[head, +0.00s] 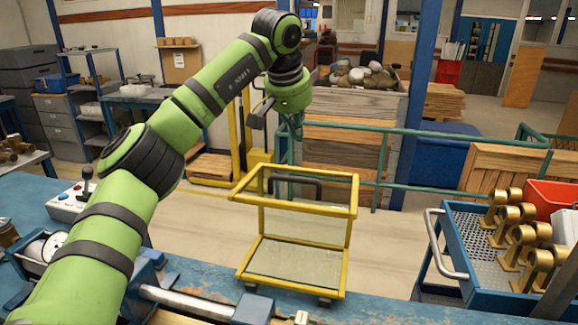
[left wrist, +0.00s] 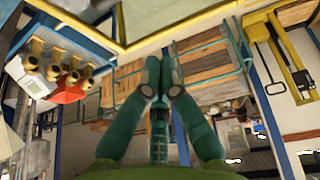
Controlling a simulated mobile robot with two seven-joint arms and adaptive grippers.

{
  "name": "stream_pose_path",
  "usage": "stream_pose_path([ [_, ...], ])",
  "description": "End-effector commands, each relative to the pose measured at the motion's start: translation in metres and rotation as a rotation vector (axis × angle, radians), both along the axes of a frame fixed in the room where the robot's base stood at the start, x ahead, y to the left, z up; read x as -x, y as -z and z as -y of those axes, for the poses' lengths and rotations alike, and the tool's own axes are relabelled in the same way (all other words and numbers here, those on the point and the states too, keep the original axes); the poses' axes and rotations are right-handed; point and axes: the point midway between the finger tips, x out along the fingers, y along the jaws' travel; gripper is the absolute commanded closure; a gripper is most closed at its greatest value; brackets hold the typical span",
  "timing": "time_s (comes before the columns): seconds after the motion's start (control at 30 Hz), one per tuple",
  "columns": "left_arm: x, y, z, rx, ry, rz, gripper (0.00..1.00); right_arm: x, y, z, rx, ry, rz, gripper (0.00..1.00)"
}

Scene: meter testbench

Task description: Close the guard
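The guard (head: 350,240) is a yellow frame with clear panels and a dark handle (head: 295,187) near its top. It stands at the far edge of the blue bench, with dark mounts under its lower bar, and leans out beyond that edge. Part of its yellow frame also shows at the top of the left wrist view (left wrist: 122,42). My left gripper (head: 296,133) hangs above and beyond the guard's top bar, apart from it. In the left wrist view its fingertips (left wrist: 160,62) meet with nothing seen between them. My right gripper is in neither view.
The worn blue bench (head: 205,272) carries a metal rod, a spool and a joystick box (head: 75,200). A blue cart (head: 470,272) with brass fittings and a red bin (head: 550,197) stands at right. A green railing (head: 430,190) and wood stacks lie behind the guard.

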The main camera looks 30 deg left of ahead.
Motion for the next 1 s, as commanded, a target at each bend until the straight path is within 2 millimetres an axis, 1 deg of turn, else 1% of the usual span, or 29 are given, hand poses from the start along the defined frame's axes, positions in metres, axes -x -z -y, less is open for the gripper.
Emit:
stream_pose_path([
  [0.03, 0.005, -0.006, -0.011, -0.031, -0.011, -0.01, 1.0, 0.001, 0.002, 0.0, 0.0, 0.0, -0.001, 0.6],
  [0.1, 0.008, -0.007, -0.02, -0.055, -0.019, -0.024, 1.0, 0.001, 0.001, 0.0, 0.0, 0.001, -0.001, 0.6],
  [0.2, 0.006, 0.0, -0.024, -0.063, -0.021, -0.03, 1.0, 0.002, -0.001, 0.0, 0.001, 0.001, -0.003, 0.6],
  [0.37, -0.005, 0.025, -0.025, -0.06, -0.019, -0.031, 1.0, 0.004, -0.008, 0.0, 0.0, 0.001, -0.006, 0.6],
  [0.6, -0.026, 0.073, -0.03, -0.058, -0.018, -0.03, 1.0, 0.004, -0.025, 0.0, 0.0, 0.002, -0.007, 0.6],
  [0.67, -0.028, 0.082, -0.03, -0.058, -0.016, -0.027, 1.0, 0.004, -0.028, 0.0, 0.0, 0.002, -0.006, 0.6],
  [0.8, -0.013, 0.082, -0.027, -0.058, -0.014, -0.024, 1.0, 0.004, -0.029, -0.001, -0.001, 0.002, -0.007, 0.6],
  [1.0, 0.003, 0.083, -0.022, -0.058, -0.017, -0.025, 1.0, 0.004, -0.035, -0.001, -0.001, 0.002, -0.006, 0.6],
])
